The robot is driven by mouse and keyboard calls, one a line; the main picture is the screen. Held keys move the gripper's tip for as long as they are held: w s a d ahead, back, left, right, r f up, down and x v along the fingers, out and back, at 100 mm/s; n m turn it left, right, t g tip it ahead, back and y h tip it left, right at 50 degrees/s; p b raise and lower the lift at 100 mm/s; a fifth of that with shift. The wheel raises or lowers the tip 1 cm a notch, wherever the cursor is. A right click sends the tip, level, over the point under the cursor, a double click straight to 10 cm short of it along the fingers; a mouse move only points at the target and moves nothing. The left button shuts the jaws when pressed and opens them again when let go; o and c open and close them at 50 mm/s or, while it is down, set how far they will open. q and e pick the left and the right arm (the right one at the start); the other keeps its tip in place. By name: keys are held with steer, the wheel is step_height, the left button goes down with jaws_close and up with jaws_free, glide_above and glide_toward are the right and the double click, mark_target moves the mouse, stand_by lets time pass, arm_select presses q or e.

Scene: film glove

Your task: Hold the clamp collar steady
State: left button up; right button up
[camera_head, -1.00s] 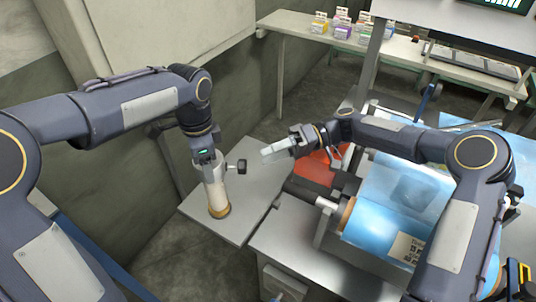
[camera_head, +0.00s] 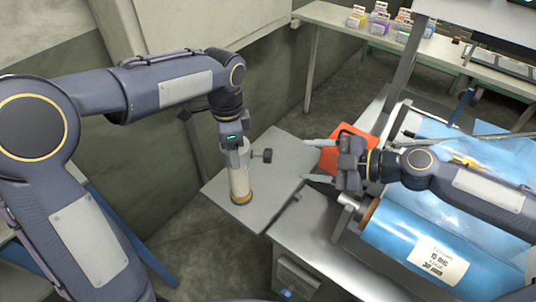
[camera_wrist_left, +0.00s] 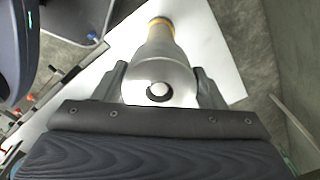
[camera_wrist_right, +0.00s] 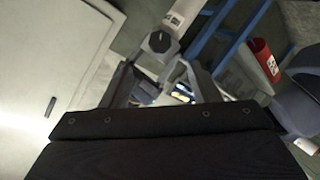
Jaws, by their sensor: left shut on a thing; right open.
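The silver clamp collar (camera_head: 238,158) sits around the upper part of a pale upright roll (camera_head: 240,182) with a tan end, on a grey plate. Its black knob (camera_head: 262,156) sticks out to the right. My left gripper (camera_head: 233,146) is shut on the collar from above; the left wrist view shows the collar (camera_wrist_left: 160,78) between both fingers (camera_wrist_left: 162,88). My right gripper (camera_head: 306,160) is open and empty, fingers pointing left toward the knob, with a gap between. In the right wrist view the knob (camera_wrist_right: 158,42) shows beyond the open fingers (camera_wrist_right: 160,78).
The grey plate (camera_head: 285,155) is bare around the roll. An orange-red item (camera_head: 345,137) lies behind my right gripper. A large blue film roll (camera_head: 410,240) on a metal bench fills the lower right. A shelf with small boxes (camera_head: 380,22) stands at the back.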

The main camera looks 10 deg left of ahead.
mark_target(268, 156)
steer(key=x, duration=1.1)
steer(key=shift+a+f, duration=0.1)
steer(key=shift+a, duration=0.2)
steer(key=shift+c, duration=0.3)
steer(key=c, duration=0.9)
